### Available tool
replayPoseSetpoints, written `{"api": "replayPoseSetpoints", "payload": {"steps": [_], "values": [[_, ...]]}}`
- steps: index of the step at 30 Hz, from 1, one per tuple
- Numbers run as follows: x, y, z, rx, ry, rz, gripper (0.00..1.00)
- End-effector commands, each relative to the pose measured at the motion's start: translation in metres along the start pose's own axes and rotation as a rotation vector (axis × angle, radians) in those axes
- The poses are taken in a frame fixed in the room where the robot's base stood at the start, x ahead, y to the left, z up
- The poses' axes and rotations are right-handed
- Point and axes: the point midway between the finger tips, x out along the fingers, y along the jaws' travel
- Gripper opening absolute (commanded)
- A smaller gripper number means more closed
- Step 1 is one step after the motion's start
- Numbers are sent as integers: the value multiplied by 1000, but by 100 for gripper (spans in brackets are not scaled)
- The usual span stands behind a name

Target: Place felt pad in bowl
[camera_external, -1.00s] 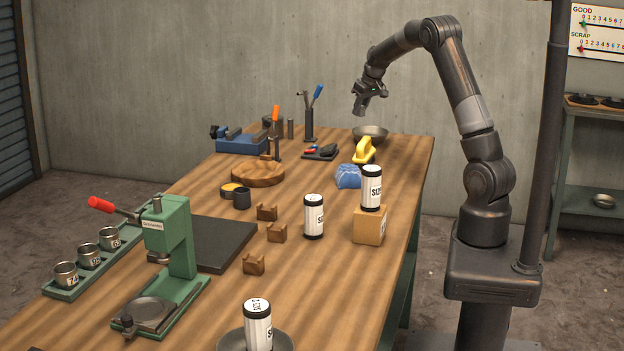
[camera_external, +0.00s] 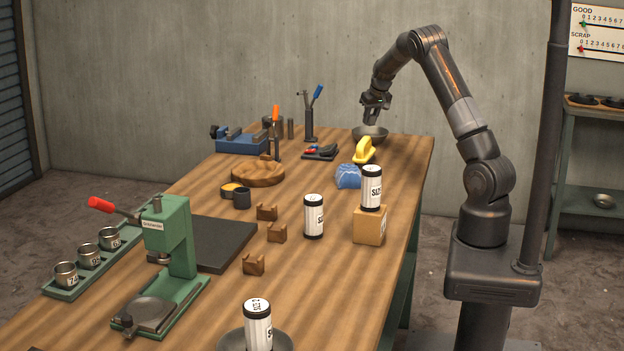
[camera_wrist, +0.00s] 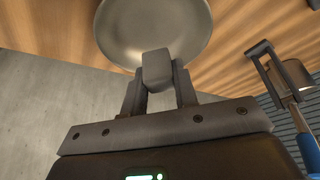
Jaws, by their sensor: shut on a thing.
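My gripper (camera_external: 373,109) points down just above the grey metal bowl (camera_external: 356,135) at the far end of the bench. In the wrist view my gripper (camera_wrist: 158,88) is shut on a small grey block-like piece, the felt pad (camera_wrist: 156,66). The pad appears in front of the near part of the bowl (camera_wrist: 150,22) in that view. I cannot tell whether the pad touches the bowl. The bowl looks empty where its inside shows. In the external view the pad is too small to make out clearly.
A blue cloth-like item (camera_external: 347,177) lies nearer. The bench's right edge is close.

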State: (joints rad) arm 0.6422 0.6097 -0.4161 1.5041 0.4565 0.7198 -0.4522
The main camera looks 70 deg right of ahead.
Motion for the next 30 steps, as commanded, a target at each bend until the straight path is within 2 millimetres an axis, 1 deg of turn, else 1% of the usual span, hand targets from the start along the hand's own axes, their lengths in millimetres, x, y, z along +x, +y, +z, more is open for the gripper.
{"api": "replayPoseSetpoints", "payload": {"steps": [1, 6, 12, 17, 25, 26, 30], "values": [[6, 0, 3, 1, -1, 0, 5], [24, 0, 10, 1, -2, 0, 5], [37, 1, 15, 0, -1, 1, 5], [41, 0, 17, 0, -1, 1, 5], [41, 0, 17, 0, 0, 1, 5], [42, 0, 17, 0, 0, 1, 29], [41, 0, 17, 0, 0, 1, 40]]}}
